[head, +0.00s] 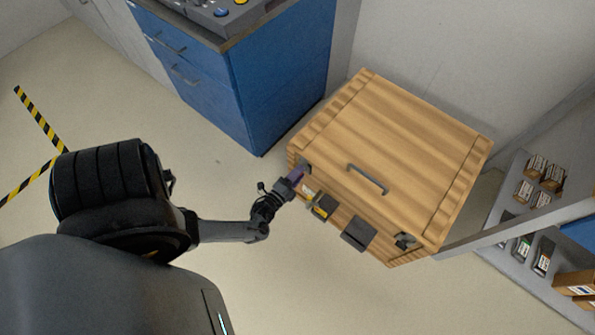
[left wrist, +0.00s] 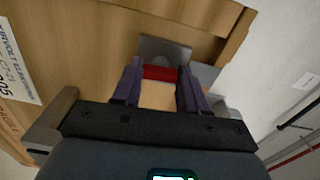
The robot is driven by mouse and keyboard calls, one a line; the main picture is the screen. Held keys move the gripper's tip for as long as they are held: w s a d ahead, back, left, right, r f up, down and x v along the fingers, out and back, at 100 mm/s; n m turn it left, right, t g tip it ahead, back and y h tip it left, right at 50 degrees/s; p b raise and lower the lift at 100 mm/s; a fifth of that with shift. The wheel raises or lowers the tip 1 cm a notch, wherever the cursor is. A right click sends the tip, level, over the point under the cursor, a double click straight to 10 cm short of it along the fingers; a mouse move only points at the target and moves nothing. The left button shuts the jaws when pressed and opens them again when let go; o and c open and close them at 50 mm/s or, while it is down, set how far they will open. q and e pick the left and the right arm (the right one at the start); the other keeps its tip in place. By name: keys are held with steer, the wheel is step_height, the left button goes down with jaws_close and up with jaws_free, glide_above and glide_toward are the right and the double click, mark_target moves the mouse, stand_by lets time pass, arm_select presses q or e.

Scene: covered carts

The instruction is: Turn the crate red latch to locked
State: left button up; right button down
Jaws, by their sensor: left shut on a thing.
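The wooden crate (head: 400,150) stands on the floor with its lid down and a dark handle (head: 368,179) on top. My left gripper (head: 298,175) is at the crate's left front corner, beside a grey metal latch plate (head: 305,165). In the left wrist view, the red latch (left wrist: 160,73) lies crosswise between the purple fingers of my left gripper (left wrist: 159,78), below a grey plate (left wrist: 163,50). The fingers are shut on it. The red part is hidden in the head view. My right gripper is in neither view.
A second dark latch (head: 404,241) is at the crate's right front corner. Dark flaps or boxes (head: 357,234) stick out at the front. A blue cabinet (head: 285,85) stands behind left, and a shelf (head: 520,235) with small boxes at the right. Floor at the left is clear.

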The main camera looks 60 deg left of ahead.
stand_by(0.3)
arm_select(q)
steer(key=o, duration=1.1)
steer(key=shift+c, duration=0.2)
steer(key=shift+s, duration=0.1)
steer(key=p+v, duration=0.2)
steer(key=v, duration=0.8)
steer(key=shift+s, duration=0.35)
steer(key=shift+d, duration=0.15)
